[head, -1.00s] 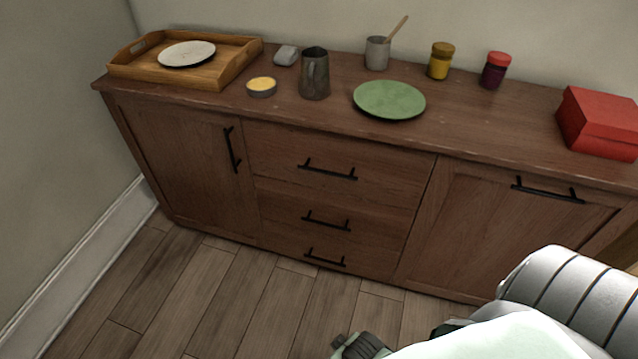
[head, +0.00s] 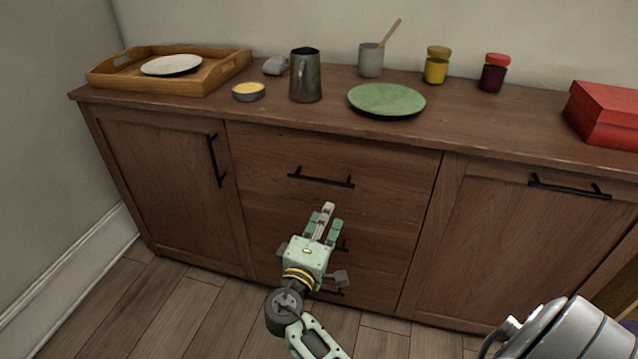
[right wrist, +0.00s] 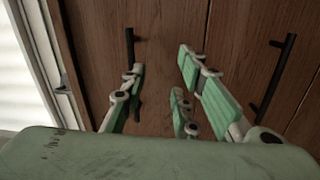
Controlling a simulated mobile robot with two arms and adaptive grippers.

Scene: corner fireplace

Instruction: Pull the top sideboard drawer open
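The wooden sideboard (head: 260,210) has a middle column of drawers, each with a black bar handle. The top drawer (head: 400,170) is closed, its front flush with the cabinet. Its handle (head: 321,179) is fully visible in the head view. My right gripper (head: 329,218) is just below that handle in the picture, covering much of the lower drawers. In the right wrist view, the right gripper (right wrist: 160,95) has its green-padded fingers spread, with nothing between them. Two dark handles show there, one behind the left finger; I cannot tell which drawers they belong to. My left gripper is not in view.
Cabinet doors flank the drawers. The floor in front is clear.

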